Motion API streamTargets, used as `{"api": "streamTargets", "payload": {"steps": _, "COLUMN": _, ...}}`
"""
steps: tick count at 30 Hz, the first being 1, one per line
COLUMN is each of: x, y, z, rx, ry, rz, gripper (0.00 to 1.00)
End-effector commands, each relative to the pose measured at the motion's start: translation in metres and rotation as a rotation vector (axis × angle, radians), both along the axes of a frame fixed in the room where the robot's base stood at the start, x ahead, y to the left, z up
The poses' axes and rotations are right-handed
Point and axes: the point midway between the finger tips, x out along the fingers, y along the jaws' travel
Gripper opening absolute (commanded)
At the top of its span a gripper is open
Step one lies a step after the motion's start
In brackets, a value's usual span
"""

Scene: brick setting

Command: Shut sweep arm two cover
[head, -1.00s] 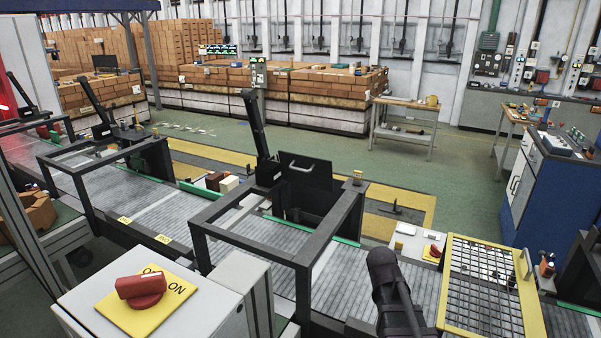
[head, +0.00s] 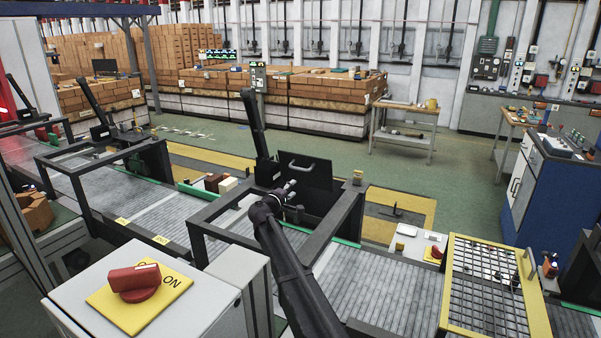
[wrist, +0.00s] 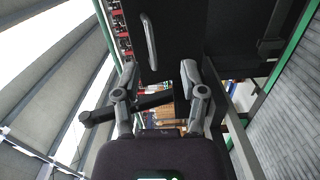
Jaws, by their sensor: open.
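The black cover (head: 310,183) stands raised and upright at the back of the dark square frame over the middle conveyor. Its pale bar handle (head: 300,166) is near its top edge. My gripper (head: 288,190) is in front of the cover's lower left part, below the handle. In the wrist view the gripper (wrist: 158,68) is open, with nothing between its fingers. The cover (wrist: 178,35) fills the top of that view, and the handle (wrist: 149,40) lies just beyond the fingertips. I cannot tell whether a finger touches the cover.
The dark square frame (head: 352,218) surrounds the opening, and a tall black post (head: 253,125) rises behind it. A yellow-rimmed mesh guard (head: 492,290) stands at right. A grey box with a red knob (head: 134,280) is in the foreground left.

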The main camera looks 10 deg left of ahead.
Motion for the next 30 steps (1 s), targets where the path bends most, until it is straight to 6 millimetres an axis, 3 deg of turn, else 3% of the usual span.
{"api": "streamTargets", "payload": {"steps": 1, "x": 0.007, "y": 0.016, "z": 0.003, "rx": -0.024, "ry": -0.014, "rz": 0.022, "gripper": 0.54}}
{"api": "streamTargets", "payload": {"steps": 3, "x": 0.009, "y": 0.030, "z": 0.007, "rx": -0.050, "ry": -0.029, "rz": 0.044, "gripper": 0.54}}
{"api": "streamTargets", "payload": {"steps": 7, "x": 0.010, "y": 0.040, "z": 0.010, "rx": -0.071, "ry": -0.040, "rz": 0.062, "gripper": 0.54}}
{"api": "streamTargets", "payload": {"steps": 20, "x": 0.011, "y": 0.039, "z": 0.010, "rx": -0.071, "ry": -0.040, "rz": 0.061, "gripper": 0.54}}
{"api": "streamTargets", "payload": {"steps": 30, "x": 0.037, "y": 0.030, "z": 0.012, "rx": -0.071, "ry": -0.040, "rz": 0.059, "gripper": 0.54}}
